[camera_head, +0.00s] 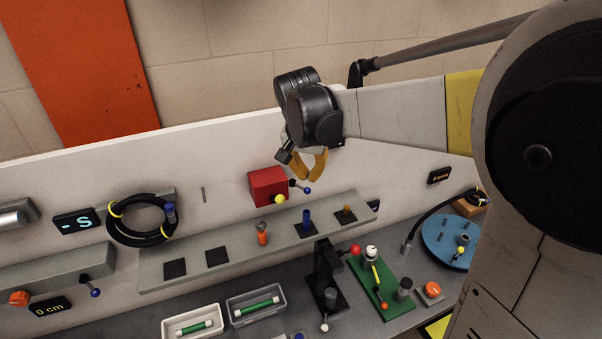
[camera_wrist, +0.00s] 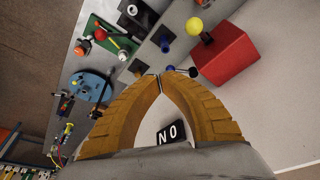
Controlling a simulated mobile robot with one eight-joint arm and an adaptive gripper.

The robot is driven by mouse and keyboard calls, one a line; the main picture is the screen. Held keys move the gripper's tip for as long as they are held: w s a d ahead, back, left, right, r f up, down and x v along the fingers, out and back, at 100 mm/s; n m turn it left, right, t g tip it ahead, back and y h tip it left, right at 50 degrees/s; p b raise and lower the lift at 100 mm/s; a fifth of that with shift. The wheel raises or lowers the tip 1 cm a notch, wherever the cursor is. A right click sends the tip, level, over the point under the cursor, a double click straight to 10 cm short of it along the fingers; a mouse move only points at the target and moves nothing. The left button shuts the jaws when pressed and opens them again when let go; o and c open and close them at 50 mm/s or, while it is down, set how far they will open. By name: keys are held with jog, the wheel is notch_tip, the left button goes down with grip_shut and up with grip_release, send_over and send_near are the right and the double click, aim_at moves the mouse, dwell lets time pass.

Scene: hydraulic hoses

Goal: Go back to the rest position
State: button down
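My gripper (camera_head: 308,178) hangs at the end of my arm in the head view, in front of the white back panel and close to the red box (camera_head: 268,186). In the wrist view, the two orange-yellow fingers of my gripper (camera_wrist: 162,76) curve together and their tips meet, with nothing visible held between them. The red box (camera_wrist: 225,55) is to the right of the fingertips there. A small blue-ended lever shows just beyond the tips, and I cannot tell whether they touch it.
A grey shelf (camera_head: 240,251) carries blue, orange and brown pegs below my gripper. A coiled black hose (camera_head: 128,236) hangs at left. Grey trays (camera_head: 238,319), a green board (camera_head: 388,293) and a blue disc (camera_head: 434,236) are on the bench. A black display (camera_wrist: 172,132) shows between my fingers.

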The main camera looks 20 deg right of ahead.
jog(key=shift+w+d+f, duration=0.1)
jog(key=shift+w+d, duration=0.05)
jog(key=shift+w, duration=0.05)
jog(key=shift+s, duration=0.1)
